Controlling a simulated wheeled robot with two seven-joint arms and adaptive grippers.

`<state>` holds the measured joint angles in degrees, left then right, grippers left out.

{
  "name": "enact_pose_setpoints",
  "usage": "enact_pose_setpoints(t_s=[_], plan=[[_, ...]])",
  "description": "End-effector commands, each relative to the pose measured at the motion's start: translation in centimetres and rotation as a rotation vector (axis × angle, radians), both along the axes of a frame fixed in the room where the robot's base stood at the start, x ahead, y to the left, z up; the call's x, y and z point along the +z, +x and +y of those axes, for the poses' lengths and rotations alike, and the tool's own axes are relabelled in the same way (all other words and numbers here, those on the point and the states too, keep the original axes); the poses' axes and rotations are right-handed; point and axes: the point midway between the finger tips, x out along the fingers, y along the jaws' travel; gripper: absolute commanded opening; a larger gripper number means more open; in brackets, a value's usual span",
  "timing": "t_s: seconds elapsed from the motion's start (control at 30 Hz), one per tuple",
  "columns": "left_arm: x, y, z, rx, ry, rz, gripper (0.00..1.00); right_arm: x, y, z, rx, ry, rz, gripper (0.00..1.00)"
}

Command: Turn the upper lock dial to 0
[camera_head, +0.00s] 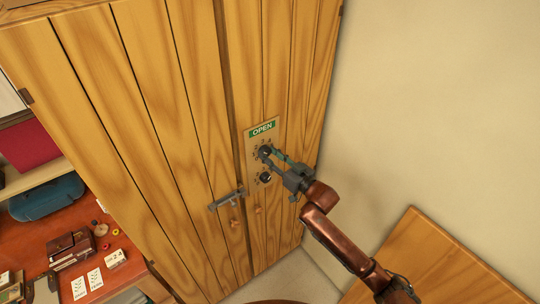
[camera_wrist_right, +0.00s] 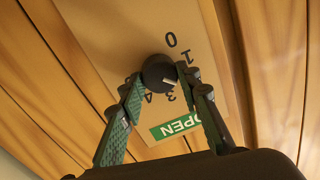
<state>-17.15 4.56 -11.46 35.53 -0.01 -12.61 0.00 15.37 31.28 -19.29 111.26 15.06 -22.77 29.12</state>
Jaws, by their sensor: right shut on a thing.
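The upper lock dial (camera_head: 265,151) is a dark round knob on a pale plate on the wooden cabinet door, below a green OPEN sign (camera_head: 262,131). My right gripper (camera_head: 270,157) reaches it from the lower right. In the right wrist view its two green-padded fingers (camera_wrist_right: 159,78) are shut on the dial (camera_wrist_right: 157,70), one on each side. The digits 0, 1, 3 and 4 show around the dial there; a finger hides others. I cannot tell surely which digit the dial points at. My left gripper is not in view.
A second dark dial (camera_head: 265,178) sits just below. A grey latch (camera_head: 228,199) crosses the door seam lower left. A red-brown desk (camera_head: 92,245) with small objects stands at left. A wooden board (camera_head: 430,262) is at lower right against the bare wall.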

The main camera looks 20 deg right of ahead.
Motion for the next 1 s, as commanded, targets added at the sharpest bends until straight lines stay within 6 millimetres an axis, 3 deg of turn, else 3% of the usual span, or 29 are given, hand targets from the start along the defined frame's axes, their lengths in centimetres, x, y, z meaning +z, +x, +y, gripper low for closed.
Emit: enact_pose_setpoints(t_s=[0.37, 1.0], plan=[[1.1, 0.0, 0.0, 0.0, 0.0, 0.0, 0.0, 0.2, 0.0, 0.0, 0.0, -0.175, -0.061, 0.07], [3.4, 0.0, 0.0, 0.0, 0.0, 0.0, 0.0, 0.4, -0.1, 0.3, 0.0, -0.739, -0.269, 0.07]])
